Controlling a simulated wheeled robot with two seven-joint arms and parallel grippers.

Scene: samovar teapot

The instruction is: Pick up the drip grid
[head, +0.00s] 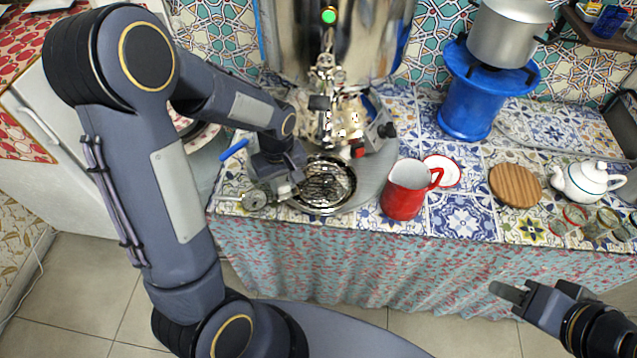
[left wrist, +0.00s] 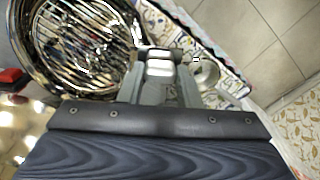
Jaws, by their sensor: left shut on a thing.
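The drip grid (head: 328,182) is a round, shiny metal grate with a bright rim, under the samovar's tap at the front of the counter. In the left wrist view the drip grid (left wrist: 75,45) fills the upper left. My left gripper (head: 287,190) is at its left edge, pointing down. In the wrist view my left gripper (left wrist: 160,68) is shut on a bright metal piece at the grid's rim. I cannot tell whether the grid is raised. My right gripper (head: 510,290) is empty, away from the counter at the lower right; its opening is unclear.
The samovar (head: 335,40) stands right behind the grid, its tap overhead. A red jug (head: 404,190) stands close to the right, with a saucer (head: 442,171) behind it. A wooden board (head: 515,186), white teapot (head: 585,181) and glasses are further right. A small gauge (head: 254,200) lies left.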

